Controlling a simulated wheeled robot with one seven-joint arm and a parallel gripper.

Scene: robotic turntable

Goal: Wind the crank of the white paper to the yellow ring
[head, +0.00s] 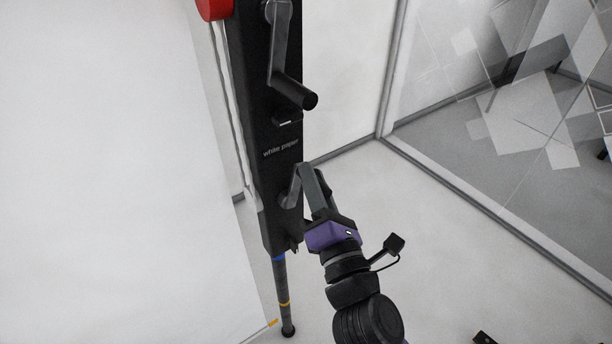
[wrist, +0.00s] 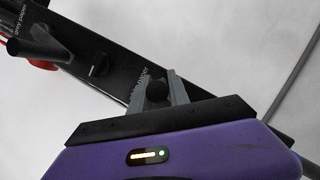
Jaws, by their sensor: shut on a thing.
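The white paper (head: 120,180) hangs as a broad sheet at the left, with a small yellow piece (head: 272,323) at its lower right edge. The yellow ring (head: 284,303) is on the thin leg below the black post, slightly above and right of that piece in the picture. The crank (head: 291,192) sits below the "white paper" label (head: 281,150). My gripper (head: 309,180) is shut on its handle, which is mostly hidden in the head view. In the wrist view the handle's round black end (wrist: 157,90) shows between the fingers (wrist: 158,88).
A second crank (head: 290,75) sits higher on the black post (head: 258,110), above my gripper. A blue ring (head: 279,257) is higher on the leg. A glass partition (head: 500,110) stands at the right. The floor (head: 470,270) right of my arm is mostly clear.

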